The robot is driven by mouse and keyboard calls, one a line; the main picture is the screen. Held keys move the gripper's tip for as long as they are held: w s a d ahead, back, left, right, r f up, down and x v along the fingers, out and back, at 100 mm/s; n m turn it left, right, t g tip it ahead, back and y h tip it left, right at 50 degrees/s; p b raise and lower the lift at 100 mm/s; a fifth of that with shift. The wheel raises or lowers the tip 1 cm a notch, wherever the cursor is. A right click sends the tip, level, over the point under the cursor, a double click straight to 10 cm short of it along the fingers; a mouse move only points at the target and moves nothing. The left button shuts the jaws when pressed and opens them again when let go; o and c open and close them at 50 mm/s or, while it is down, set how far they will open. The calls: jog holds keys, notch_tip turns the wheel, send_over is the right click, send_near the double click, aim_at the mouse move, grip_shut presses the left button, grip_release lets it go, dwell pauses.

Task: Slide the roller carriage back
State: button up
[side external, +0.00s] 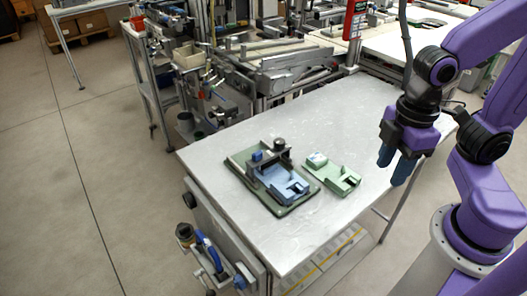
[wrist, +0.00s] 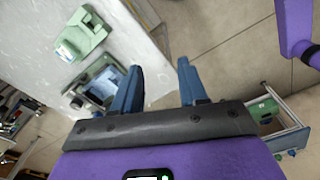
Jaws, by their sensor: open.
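A blue carriage-like part (side external: 283,185) sits on a dark green base plate (side external: 297,208) on the table. A dark bracket with a round dark knob (side external: 279,144) and a small blue block (side external: 257,155) stands at its back; I cannot tell which part is the roller. In the wrist view the blue part (wrist: 108,82) shows left of my fingers, partly covered by the left one. My gripper (side external: 392,170) is open and empty, above the table's right side and apart from the fixture. Its two blue fingers stand spread in the wrist view (wrist: 160,68).
A light green holder (side external: 343,179) with a pale block lies just right of the base plate; it shows at upper left in the wrist view (wrist: 85,35). The grey table (side external: 330,120) is otherwise clear. Machinery stands behind it.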

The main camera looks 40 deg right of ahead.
jog(key=w+a+r+n, duration=0.15)
jog(key=w+a, duration=0.25)
jog(key=w, duration=0.4)
jog(key=w+a+r+n, duration=0.15)
jog(key=w+a, duration=0.25)
jog(key=w, duration=0.4)
notch_tip(320, 180, up, 2)
jog(key=n, duration=0.2)
send_over(257, 152)
notch_tip(257, 152, down, 17)
jog(key=shift+f, duration=0.2)
grip_shut()
